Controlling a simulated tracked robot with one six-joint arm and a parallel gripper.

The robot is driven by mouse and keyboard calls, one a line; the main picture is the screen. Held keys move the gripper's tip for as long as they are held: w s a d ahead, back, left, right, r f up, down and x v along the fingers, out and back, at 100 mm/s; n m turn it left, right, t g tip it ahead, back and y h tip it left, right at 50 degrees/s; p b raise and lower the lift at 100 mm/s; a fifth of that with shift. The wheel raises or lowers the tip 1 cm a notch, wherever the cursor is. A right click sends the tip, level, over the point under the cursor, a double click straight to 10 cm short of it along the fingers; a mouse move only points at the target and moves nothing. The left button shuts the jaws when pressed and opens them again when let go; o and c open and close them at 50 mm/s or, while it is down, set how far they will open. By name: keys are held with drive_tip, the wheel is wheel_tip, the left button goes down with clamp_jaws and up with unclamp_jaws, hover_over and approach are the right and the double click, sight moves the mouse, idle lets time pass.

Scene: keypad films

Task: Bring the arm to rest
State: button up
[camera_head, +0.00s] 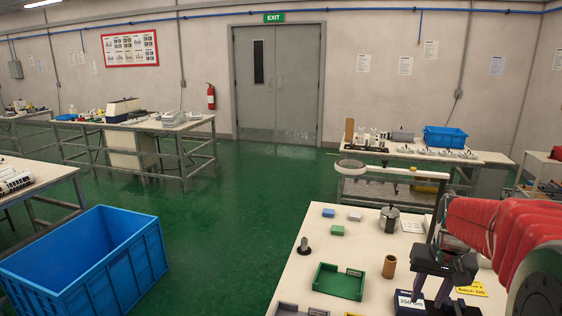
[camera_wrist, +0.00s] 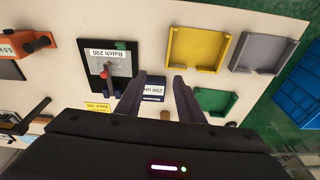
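My arm, with red covered links, reaches in from the right in the head view. My gripper (camera_head: 436,295) is low over the near right of the white table (camera_head: 330,245). In the wrist view my gripper (camera_wrist: 158,82) has its two dark fingers spread apart, with a dark blue box labelled 250 um (camera_wrist: 153,88) showing between or beyond them. That box (camera_head: 408,303) also shows on the table in the head view, beside the fingers. I see no grip on it. The tabletop right under the gripper is partly hidden.
A green tray (camera_head: 339,281), brown cylinder (camera_head: 389,267), metal pot (camera_head: 389,219) and ring lamp (camera_head: 350,167) are near the arm. The wrist view shows a yellow tray (camera_wrist: 197,50), grey tray (camera_wrist: 256,54) and Batch 200 device (camera_wrist: 108,65). A blue crate (camera_head: 90,260) stands left; green floor is clear between.

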drive_tip(key=s+a+r+n+t, duration=0.1)
drive_tip(key=s+a+r+n, duration=0.1)
drive_tip(key=s+a, duration=0.7)
drive_tip(key=s+a+r+n+t, duration=0.2)
drive_tip(key=s+a+r, duration=0.1)
drive_tip(key=s+a, duration=0.7)
drive_tip(key=shift+s+a+r+t, duration=0.25)
drive_tip(key=shift+s+r+t, duration=0.1)
drive_tip(key=shift+s, duration=0.4)
drive_tip(key=shift+c, duration=0.2)
